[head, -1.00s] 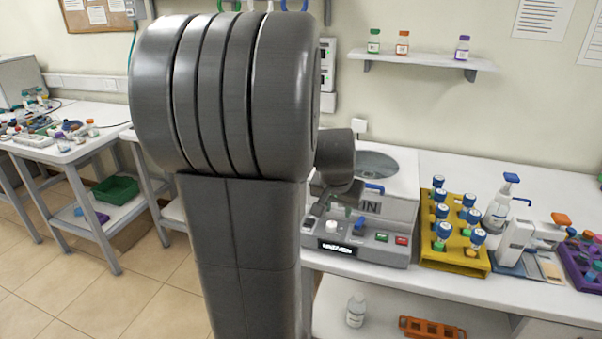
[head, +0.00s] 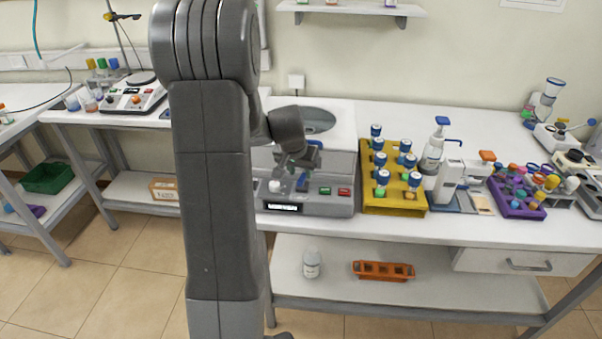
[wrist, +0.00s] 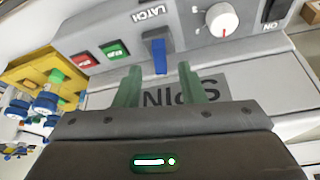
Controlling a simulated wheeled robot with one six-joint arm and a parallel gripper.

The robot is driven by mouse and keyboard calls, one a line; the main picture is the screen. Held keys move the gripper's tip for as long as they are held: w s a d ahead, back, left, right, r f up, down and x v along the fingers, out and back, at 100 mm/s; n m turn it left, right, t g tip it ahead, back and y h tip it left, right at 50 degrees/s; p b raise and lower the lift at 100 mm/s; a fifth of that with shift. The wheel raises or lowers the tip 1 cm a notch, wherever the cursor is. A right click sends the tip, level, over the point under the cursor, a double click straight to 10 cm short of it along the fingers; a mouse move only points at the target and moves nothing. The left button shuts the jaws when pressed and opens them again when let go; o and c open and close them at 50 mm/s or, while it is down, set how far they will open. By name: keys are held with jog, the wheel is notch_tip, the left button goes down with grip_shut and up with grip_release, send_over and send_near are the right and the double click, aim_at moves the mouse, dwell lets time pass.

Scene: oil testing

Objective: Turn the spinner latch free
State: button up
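The spinner (head: 335,205) is a grey benchtop machine with a round lid window on top and a front panel with a white knob, a small display, and green and red buttons. Its blue latch (head: 302,182) is on that panel, and it shows upright as a blue tab under the LATCH label, upside down in the wrist view (wrist: 159,58). My gripper (head: 303,157) hangs just over the panel. In the wrist view its two green fingers (wrist: 158,68) are apart, with the latch just beyond and between their tips. Nothing is held, and contact cannot be told.
A yellow rack (head: 392,200) of blue-capped tubes stands close to the spinner's right. Beyond it are a spray bottle (head: 433,150) and a purple rack (head: 516,206). An orange rack (head: 383,271) and a white bottle (head: 311,264) sit on the shelf below.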

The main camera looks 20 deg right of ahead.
aim_at(302, 179)
jog(key=shift+x, duration=1.35)
grip_shut()
